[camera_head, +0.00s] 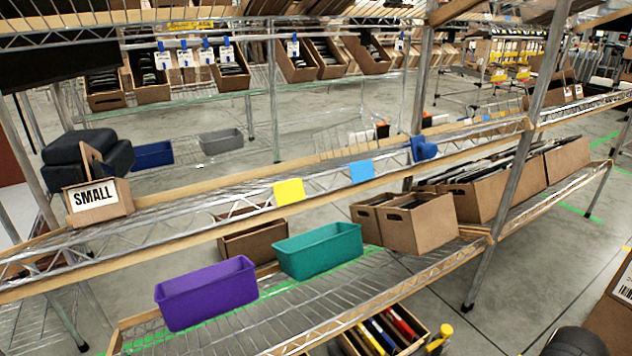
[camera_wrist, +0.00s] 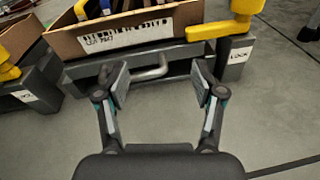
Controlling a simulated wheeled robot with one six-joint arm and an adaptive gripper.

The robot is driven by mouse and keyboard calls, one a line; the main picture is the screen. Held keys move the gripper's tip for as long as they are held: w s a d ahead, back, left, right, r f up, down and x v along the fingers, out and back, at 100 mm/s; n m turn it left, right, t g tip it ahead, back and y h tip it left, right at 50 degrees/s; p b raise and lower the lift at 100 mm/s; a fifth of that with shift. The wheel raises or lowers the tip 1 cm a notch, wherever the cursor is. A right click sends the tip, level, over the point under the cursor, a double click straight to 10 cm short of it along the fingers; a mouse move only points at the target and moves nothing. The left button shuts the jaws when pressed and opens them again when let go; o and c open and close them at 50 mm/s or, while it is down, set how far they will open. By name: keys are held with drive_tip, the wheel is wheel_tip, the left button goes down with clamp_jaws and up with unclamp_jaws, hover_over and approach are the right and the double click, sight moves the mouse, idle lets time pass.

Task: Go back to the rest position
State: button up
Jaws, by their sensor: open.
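My gripper (camera_wrist: 162,88) shows in the wrist view with its two fingers spread apart and nothing between them. It hangs over the grey floor, in front of a dark carrier with a metal handle (camera_wrist: 151,72). A cardboard carton (camera_wrist: 125,36) with a printed white label sits on that carrier, beyond the fingertips. In the head view my gripper cannot be made out.
Yellow clamps (camera_wrist: 222,29) stand beside the carton on dark blocks. In the head view a wire shelf holds a purple bin (camera_head: 206,295), a teal bin (camera_head: 320,252) and brown cartons (camera_head: 418,224). A carton of files (camera_head: 354,345) is at the bottom.

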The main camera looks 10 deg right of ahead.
drive_tip(key=s+a+r+n+g+h, duration=0.1)
drive_tip(key=s+a+r+n+g, duration=0.2)
drive_tip(key=a+r+n, duration=0.6)
drive_tip(key=s+a+r+n+g+h+p, duration=0.1)
drive_tip(key=s+a+r+n, duration=0.7)
drive_tip(key=r, duration=2)
drive_tip(key=s+a+r+n+g+h+p, duration=0.1)
drive_tip(key=s+a+r+n+g+h, duration=0.2)
drive_tip(key=r+n, duration=1.3)
drive_tip(key=s+a+r+g, duration=0.3)
drive_tip(key=a, duration=0.3)
drive_tip(key=shift+a+r, duration=0.15)
drive_tip(key=shift+a, duration=0.2)
